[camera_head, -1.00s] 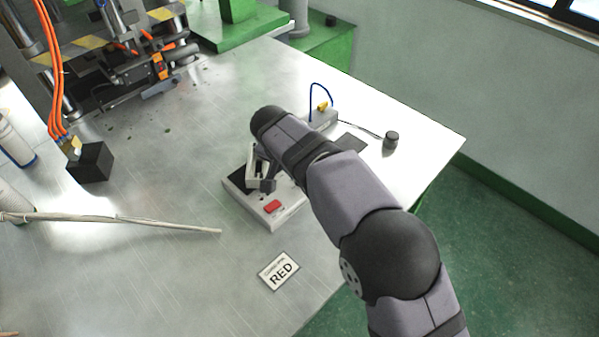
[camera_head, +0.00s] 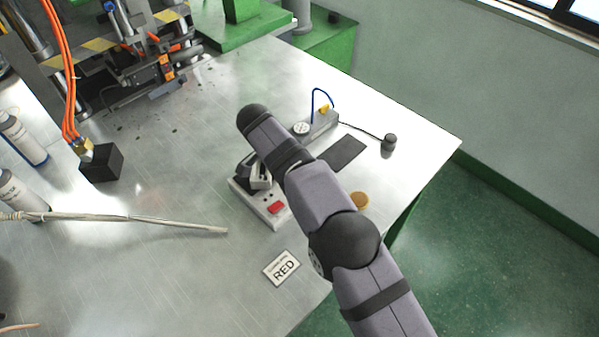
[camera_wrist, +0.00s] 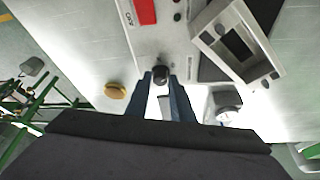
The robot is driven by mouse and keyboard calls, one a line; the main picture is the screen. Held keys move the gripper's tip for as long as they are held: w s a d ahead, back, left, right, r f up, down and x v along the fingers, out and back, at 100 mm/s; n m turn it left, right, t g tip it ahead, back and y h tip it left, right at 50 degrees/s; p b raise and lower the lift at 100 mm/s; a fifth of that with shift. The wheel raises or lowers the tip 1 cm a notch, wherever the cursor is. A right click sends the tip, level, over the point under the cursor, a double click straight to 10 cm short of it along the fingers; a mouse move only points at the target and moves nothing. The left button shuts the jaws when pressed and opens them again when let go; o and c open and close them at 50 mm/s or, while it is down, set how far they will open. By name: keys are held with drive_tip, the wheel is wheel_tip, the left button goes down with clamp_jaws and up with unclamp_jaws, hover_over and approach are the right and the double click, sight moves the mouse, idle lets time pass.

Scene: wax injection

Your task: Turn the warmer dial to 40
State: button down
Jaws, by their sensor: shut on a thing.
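In the wrist view my gripper (camera_wrist: 161,78) has its two fingers on either side of a small dark knob (camera_wrist: 160,73), which I take to be the warmer dial, and is shut on it. The knob sits on a white box (camera_wrist: 157,42) with a red switch (camera_wrist: 145,11). I cannot read the dial's setting. In the head view the white box (camera_head: 247,197) with its red switch (camera_head: 277,208) lies under my arm, which hides the knob and most of my gripper.
A white frame with a dark window (camera_wrist: 240,45) stands beside the knob. Behind my arm are a round white gauge (camera_head: 300,128), a grey block with a blue cable, a dark pad (camera_head: 343,152) and a yellow disc (camera_head: 360,200).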

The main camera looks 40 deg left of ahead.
drive_tip(key=c, duration=1.6)
unclamp_jaws()
drive_tip(key=shift+o, duration=0.2)
drive_tip(key=v, duration=0.7)
drive_tip(key=shift+r+b, duration=0.15)
drive_tip(key=shift+b, duration=0.25)
